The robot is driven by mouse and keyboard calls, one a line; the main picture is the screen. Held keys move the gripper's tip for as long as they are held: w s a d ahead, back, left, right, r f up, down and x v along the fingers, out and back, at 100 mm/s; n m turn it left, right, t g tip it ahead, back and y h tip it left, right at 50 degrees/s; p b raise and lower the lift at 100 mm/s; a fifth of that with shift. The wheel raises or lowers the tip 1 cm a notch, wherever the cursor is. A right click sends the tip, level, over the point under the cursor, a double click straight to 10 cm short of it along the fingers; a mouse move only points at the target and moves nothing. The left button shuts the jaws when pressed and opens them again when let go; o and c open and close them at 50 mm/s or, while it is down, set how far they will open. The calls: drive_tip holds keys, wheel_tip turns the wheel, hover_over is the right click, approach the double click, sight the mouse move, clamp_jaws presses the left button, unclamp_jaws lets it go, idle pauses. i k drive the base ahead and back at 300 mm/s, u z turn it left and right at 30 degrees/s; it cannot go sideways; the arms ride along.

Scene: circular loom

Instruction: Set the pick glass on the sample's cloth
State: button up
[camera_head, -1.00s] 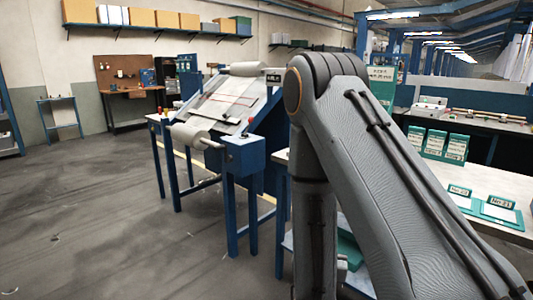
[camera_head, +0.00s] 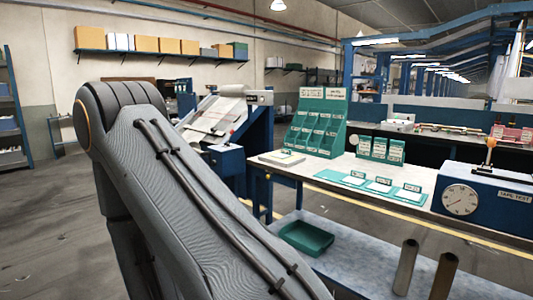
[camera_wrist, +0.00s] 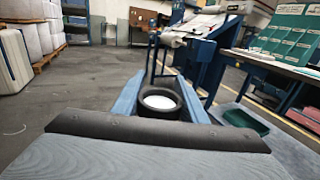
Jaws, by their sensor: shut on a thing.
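My gripper (camera_wrist: 160,92) shows in the wrist view, its two blue fingers shut on the pick glass (camera_wrist: 160,115), a black round ring with a pale glass in its middle. It is held in the air above the floor. In the head view my arm hides the gripper and the pick glass. Several white cloth samples lie on green mats with small cards on the long table, at left (camera_head: 354,180), middle (camera_head: 378,187) and right (camera_head: 409,195). I cannot tell which of them is the sample named. My gripper is well away from them.
The long table (camera_head: 330,168) also bears a green sorting rack (camera_head: 318,125), a blue dial tester (camera_head: 485,195) and a small pale pad (camera_head: 282,157). A green tray (camera_head: 306,238) and two upright tubes (camera_head: 405,268) stand on the lower shelf. A blue inspection frame (camera_head: 258,125) stands behind.

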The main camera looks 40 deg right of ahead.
sight(281, 155)
drive_tip(key=u, duration=0.2)
drive_tip(key=i, duration=1.15)
drive_tip(key=z, duration=0.3)
drive_tip(key=i, duration=0.9)
drive_tip(key=z, duration=1.45)
drive_tip(key=i, duration=0.6)
drive_tip(key=z, duration=0.65)
